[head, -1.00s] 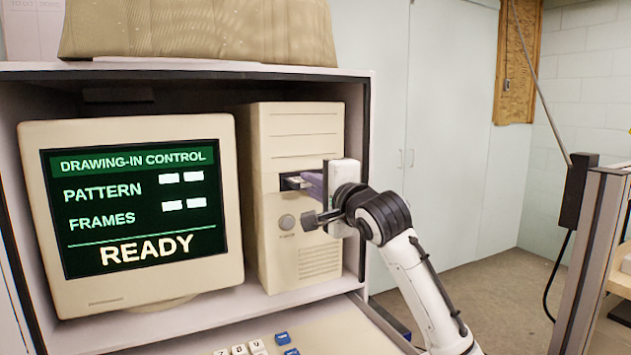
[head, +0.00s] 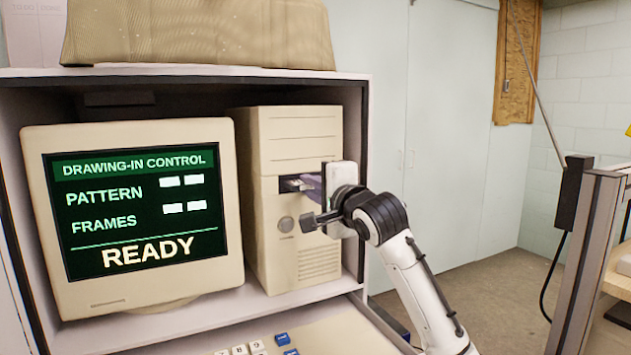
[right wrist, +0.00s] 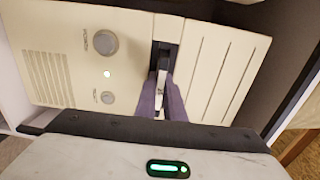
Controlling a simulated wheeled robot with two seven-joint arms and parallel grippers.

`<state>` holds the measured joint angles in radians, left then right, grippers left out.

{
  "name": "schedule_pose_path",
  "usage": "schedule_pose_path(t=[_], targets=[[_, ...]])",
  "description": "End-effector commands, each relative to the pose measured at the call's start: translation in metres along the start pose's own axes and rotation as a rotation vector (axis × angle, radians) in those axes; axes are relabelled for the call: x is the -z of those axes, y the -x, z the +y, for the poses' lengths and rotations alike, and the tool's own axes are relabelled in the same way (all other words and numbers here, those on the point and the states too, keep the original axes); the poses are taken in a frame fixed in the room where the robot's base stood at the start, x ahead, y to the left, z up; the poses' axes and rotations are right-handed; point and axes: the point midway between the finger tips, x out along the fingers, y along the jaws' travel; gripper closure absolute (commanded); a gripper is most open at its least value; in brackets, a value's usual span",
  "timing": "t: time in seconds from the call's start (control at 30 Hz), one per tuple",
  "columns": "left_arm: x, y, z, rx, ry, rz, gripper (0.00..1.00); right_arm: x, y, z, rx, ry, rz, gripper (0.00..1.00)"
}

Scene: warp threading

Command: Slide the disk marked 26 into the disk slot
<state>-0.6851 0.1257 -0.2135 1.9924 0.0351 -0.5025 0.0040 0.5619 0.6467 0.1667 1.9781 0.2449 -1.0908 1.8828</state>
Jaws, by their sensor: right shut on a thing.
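The beige computer tower (head: 293,135) stands in the cabinet, with the disk slot (head: 288,185) in its front face. The slot also shows dark in the right wrist view (right wrist: 164,53). My right gripper (head: 309,186) is at the slot. Its purple fingers (right wrist: 162,98) are shut on a thin pale disk (right wrist: 161,80), edge-on, whose far end is at the slot opening. How deep it sits in the slot I cannot tell. Its number cannot be read. My left gripper is not in view.
A monitor (head: 145,210) reading READY stands left of the tower. A keyboard (head: 265,345) is on the pull-out shelf below. The cabinet's side wall (head: 363,180) is close to the right of the tower. A frame post (head: 590,255) stands far right.

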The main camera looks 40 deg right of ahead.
Motion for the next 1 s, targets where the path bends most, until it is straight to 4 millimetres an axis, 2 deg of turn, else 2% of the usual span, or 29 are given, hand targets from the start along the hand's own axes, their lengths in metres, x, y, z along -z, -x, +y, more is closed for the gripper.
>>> schedule_pose_path(t=[0.03, 0.53, 0.57, 0.6, 0.67, 0.83, 1.0], targets=[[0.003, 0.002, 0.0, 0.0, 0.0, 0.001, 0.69, 0.008, -0.005, -0.018, 0.044, -0.005, 0.013, 1.0], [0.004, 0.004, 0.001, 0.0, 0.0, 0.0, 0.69, 0.007, -0.01, -0.018, 0.044, -0.004, 0.011, 1.0], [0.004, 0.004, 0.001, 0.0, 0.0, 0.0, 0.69, 0.007, -0.01, -0.018, 0.044, -0.004, 0.011, 0.88], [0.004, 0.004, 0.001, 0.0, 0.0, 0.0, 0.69, 0.007, -0.01, -0.018, 0.044, -0.004, 0.011, 0.81], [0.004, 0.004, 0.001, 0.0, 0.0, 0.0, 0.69, 0.006, -0.01, -0.018, 0.044, -0.004, 0.011, 0.73], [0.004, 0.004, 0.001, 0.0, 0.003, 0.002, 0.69, 0.006, -0.01, -0.018, 0.043, -0.004, 0.011, 0.73], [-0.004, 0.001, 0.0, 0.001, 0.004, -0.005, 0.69, 0.006, 0.014, -0.017, 0.04, -0.006, 0.011, 0.73]])
